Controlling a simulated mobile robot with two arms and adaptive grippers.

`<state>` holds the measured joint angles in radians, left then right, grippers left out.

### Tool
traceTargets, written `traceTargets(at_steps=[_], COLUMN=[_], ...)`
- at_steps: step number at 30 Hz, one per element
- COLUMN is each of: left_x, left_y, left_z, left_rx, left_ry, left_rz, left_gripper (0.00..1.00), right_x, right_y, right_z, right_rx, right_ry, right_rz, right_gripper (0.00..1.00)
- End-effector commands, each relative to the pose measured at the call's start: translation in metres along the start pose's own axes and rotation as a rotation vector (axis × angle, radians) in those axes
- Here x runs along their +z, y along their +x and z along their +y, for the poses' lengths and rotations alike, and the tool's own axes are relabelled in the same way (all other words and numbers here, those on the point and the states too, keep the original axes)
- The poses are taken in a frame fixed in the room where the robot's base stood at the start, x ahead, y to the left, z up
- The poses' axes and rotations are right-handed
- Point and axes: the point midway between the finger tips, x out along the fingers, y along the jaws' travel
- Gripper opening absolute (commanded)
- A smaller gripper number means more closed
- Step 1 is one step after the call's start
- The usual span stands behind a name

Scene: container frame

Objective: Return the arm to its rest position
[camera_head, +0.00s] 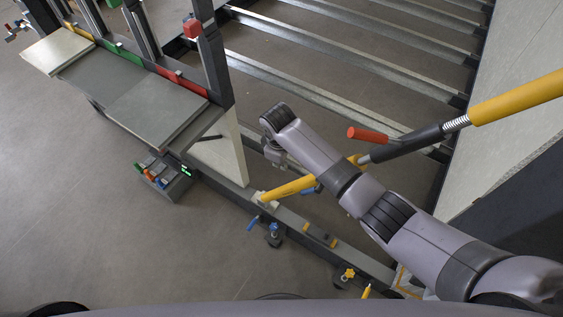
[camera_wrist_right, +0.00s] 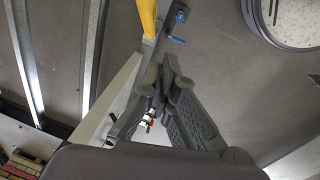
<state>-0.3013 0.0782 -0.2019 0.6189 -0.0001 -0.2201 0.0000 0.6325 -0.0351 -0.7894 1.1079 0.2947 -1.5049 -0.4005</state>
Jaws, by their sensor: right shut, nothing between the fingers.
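My right arm (camera_head: 325,165) comes in from the lower right in the head view and reaches out over the frame's lower rail. My right gripper (camera_head: 276,154) shows only in part there, below the wrist and partly hidden by it. In the right wrist view, the right gripper (camera_wrist_right: 165,72) has its two dark fingers together at the tips, with nothing held. My left gripper is in neither view.
A yellow bar (camera_head: 515,98) with a red handle (camera_head: 368,134) runs close beside my right arm; part also shows in the wrist view (camera_wrist_right: 147,18). Metal crossbars (camera_head: 330,45) lie behind. A shelf (camera_head: 150,105) stands left, with small coloured items (camera_head: 160,177) below. Floor at lower left is clear.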

Motion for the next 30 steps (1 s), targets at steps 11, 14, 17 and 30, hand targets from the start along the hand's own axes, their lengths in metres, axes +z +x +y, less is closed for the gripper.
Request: traceTargets(at_steps=[11, 14, 17, 30], left_x=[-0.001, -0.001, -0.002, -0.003], left_y=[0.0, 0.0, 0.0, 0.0], left_z=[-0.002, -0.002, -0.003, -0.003], left_rx=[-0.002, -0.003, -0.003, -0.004], left_ry=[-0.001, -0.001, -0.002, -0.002], left_rz=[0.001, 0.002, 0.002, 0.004], left_gripper=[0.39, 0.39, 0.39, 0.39], right_x=[0.001, 0.006, 0.02, 0.18], right_y=[0.002, 0.005, 0.007, -0.038], right_z=[-0.005, -0.024, -0.056, -0.129], right_rx=[-0.007, -0.034, -0.077, -0.077], right_ry=[0.006, 0.041, 0.124, 0.681], right_rz=[0.007, 0.039, 0.096, 0.205], right_gripper=[0.0, 0.0, 0.0, 0.0])
